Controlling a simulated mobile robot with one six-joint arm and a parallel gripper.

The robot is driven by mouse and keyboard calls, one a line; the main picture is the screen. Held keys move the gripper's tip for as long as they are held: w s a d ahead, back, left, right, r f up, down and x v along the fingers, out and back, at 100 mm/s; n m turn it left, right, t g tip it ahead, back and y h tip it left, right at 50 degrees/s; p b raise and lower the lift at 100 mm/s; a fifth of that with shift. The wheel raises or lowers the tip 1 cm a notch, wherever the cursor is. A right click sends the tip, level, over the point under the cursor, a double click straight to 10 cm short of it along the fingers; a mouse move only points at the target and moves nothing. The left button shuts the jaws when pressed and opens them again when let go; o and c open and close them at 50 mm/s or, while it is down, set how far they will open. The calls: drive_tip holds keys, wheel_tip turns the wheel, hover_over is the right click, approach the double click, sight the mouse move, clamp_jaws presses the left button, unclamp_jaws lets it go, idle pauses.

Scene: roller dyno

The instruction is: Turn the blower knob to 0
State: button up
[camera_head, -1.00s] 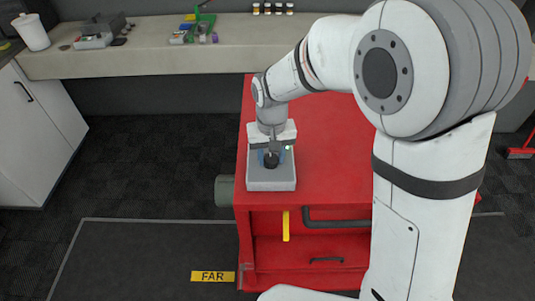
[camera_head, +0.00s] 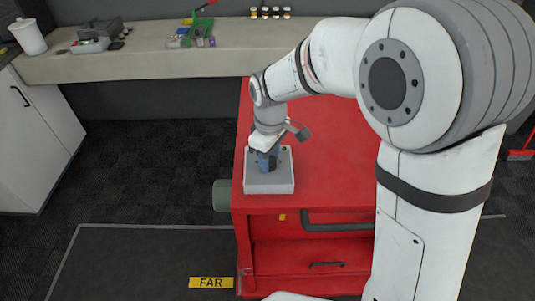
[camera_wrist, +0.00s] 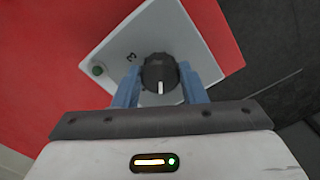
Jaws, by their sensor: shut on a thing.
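The blower knob (camera_wrist: 160,74) is round and black with a white pointer line. It sits on a light grey control box (camera_head: 270,184) on the red cabinet's near left corner. In the wrist view its pointer line faces down, toward my gripper's body. A "3" is printed on the box to the knob's upper left; I see no 0. My gripper (camera_wrist: 160,84) is shut on the knob, one blue finger on each side. In the head view my gripper (camera_head: 267,163) comes down from above and hides most of the knob.
The red cabinet (camera_head: 340,160) has clear space right of the box. A small green round part (camera_wrist: 97,70) is on the box's face. A grey cylinder (camera_head: 222,195) sticks out at the cabinet's left. A bench (camera_head: 180,62) with small items runs behind.

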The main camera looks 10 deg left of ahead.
drive_tip(key=shift+a+r+n, duration=0.15)
drive_tip(key=shift+a+n, duration=0.05)
drive_tip(key=shift+n, duration=0.4)
drive_tip(key=o, duration=0.7)
drive_tip(key=shift+a, duration=0.1)
drive_tip(key=shift+o, duration=1.4)
wheel_tip(320, 180, up, 8)
drive_tip(key=shift+f+b, duration=0.15)
drive_tip(key=shift+b, duration=0.15)
